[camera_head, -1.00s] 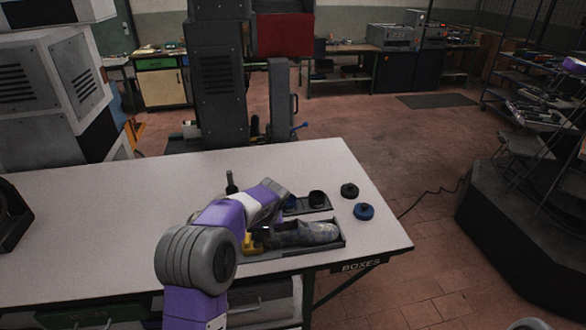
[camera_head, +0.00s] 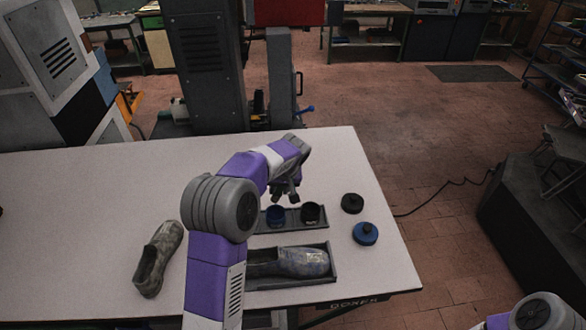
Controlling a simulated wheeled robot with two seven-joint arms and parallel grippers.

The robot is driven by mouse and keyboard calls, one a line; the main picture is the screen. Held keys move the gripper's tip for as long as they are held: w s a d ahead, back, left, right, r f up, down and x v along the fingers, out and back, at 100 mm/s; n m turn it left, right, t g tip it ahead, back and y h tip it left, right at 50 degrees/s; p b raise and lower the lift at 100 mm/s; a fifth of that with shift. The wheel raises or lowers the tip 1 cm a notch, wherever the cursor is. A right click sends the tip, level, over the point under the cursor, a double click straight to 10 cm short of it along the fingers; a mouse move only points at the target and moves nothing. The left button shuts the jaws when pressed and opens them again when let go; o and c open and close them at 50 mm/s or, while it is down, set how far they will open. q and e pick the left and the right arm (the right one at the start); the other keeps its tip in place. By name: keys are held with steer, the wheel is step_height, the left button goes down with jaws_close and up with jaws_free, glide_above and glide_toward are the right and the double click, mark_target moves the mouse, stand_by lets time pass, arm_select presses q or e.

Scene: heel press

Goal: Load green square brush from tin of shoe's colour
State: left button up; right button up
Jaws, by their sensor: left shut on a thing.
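My left gripper (camera_head: 285,192) is shut just above and behind the tin holder. It holds a small dark thing, apparently the brush; its colour and shape are hard to make out. An open blue tin (camera_head: 275,214) and an open black tin (camera_head: 311,212) stand side by side in a dark holder. A greyish shoe with bluish patches (camera_head: 303,262) lies in a dark tray (camera_head: 334,267) in front of them, its left end partly behind my arm. Another mottled grey-brown shoe (camera_head: 158,257) lies left of my arm. My right gripper is out of view.
A black lid (camera_head: 352,203) and a blue lid (camera_head: 365,233) lie on the white table (camera_head: 90,200) right of the tins. The table's right edge is close beyond them. The left and back of the table are mostly clear.

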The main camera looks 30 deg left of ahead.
mark_target(279, 200)
arm_select(q)
steer(key=shift+s+r, duration=0.15)
steer(key=shift+r, duration=0.1)
steer(key=shift+s, duration=0.25)
steer(key=shift+f+b, duration=0.25)
steer(key=shift+b, duration=0.05)
step_height(279, 200, down, 4)
steer(key=b, duration=0.2)
steer(key=shift+s+f+b, duration=0.1)
steer(key=shift+b, duration=0.3)
steer(key=shift+f+b, duration=0.35)
steer(key=shift+f, duration=0.2)
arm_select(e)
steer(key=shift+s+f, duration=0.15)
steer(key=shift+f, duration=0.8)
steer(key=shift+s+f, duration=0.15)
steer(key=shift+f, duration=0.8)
arm_select(q)
steer(key=shift+f+b, duration=0.55)
steer(key=shift+f, duration=0.1)
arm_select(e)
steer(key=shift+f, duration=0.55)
arm_select(q)
steer(key=shift+r, duration=0.1)
